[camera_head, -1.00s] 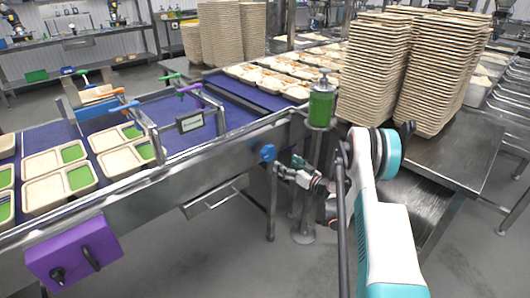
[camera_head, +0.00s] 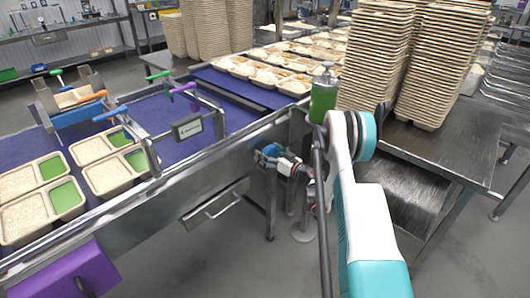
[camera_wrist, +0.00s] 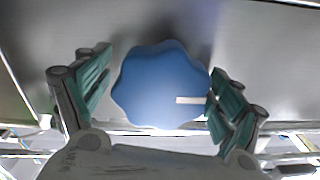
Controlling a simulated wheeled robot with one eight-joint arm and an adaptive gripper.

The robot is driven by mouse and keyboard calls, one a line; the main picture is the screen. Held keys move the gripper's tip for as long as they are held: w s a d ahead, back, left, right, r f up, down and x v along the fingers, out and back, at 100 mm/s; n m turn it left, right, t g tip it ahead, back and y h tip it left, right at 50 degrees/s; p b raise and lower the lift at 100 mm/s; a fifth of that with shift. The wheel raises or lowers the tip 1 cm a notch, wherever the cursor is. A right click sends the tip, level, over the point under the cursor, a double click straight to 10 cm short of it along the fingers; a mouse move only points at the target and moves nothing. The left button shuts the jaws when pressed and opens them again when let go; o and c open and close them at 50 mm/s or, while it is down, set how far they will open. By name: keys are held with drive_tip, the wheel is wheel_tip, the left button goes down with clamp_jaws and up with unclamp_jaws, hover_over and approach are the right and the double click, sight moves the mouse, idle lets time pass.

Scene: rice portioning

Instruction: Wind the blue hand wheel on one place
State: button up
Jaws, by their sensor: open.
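The blue hand wheel (camera_wrist: 160,88) has a scalloped rim and a white mark on its right side. It sits on the metal side of the conveyor frame. In the wrist view it lies between the two green-padded fingers of my gripper (camera_wrist: 160,98), which stand open on either side of it. The right finger is close to the rim; I cannot tell whether it touches. In the head view my gripper (camera_head: 274,158) is at the wheel (camera_head: 268,151), which is mostly hidden behind it.
A purple box (camera_head: 65,272) and a drawer handle (camera_head: 222,205) stick out along the conveyor side. A green-filled cylinder (camera_head: 323,98) stands right of the wheel. Tall tray stacks (camera_head: 378,55) stand on the steel table (camera_head: 455,150). Filled trays (camera_head: 108,175) lie on the blue belt.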

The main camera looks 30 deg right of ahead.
drive_tip(key=shift+c, duration=0.6)
drive_tip(key=c, duration=1)
drive_tip(key=shift+o, duration=0.2)
